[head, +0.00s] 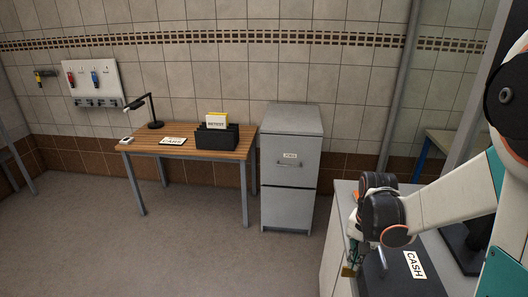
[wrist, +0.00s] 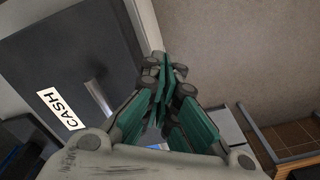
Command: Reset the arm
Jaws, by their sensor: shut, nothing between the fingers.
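My arm reaches in from the right of the head view. My gripper (head: 349,268) is low, at the left edge of a dark box or drawer labelled CASH (head: 400,280). In the wrist view the green fingers of my gripper (wrist: 163,78) are together and hold nothing. The dark CASH surface (wrist: 45,60) lies to the left of them. A silver handle (wrist: 98,95) on that surface is beside my fingers. I cannot tell whether they touch it.
A tool board (head: 92,83) hangs at the left. The floor in front is clear.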

